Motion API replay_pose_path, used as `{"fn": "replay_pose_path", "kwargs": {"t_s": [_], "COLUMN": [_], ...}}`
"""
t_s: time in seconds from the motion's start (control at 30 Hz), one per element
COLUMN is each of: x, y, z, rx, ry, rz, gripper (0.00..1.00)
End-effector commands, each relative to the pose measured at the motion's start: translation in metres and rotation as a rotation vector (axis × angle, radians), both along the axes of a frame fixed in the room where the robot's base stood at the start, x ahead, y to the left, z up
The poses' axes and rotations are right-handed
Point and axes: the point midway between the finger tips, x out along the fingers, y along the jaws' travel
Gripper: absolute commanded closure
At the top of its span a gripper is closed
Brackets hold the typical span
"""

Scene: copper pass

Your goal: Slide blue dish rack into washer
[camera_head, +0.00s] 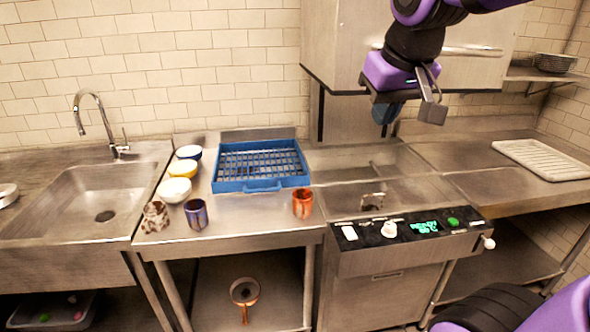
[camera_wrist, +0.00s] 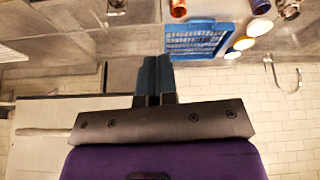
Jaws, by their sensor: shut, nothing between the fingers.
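The blue dish rack (camera_head: 258,166) lies flat and empty on the steel counter left of the washer, its handle at the front. It also shows in the wrist view (camera_wrist: 195,40), upside down, beyond the fingers. The washer (camera_head: 362,194) has its hood (camera_head: 335,60) raised, and its tray area is open with nothing seen on it. My gripper (camera_head: 386,112) is shut and empty, in the air in front of the raised hood, up and to the right of the rack. Its fingers (camera_wrist: 153,80) meet in the wrist view.
Bowls stand left of the rack: blue-white (camera_head: 189,153), yellow (camera_head: 183,168) and white (camera_head: 174,190). A speckled cup (camera_head: 155,216), blue cup (camera_head: 196,213) and orange cup (camera_head: 303,204) stand at the counter's front. A sink (camera_head: 95,205) is at left. A white drain mat (camera_head: 543,159) lies on the right counter.

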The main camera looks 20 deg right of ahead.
Motion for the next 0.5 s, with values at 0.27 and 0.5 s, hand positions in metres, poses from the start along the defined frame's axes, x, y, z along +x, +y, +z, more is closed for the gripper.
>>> {"fn": "replay_pose_path", "kwargs": {"t_s": [0.27, 0.5], "x": [0.098, 0.183], "y": [-0.006, -0.008], "z": [0.002, -0.015], "rx": [-0.054, -0.108], "ry": [0.046, 0.069], "rz": [-0.079, -0.142], "gripper": [1.0, 1.0]}}
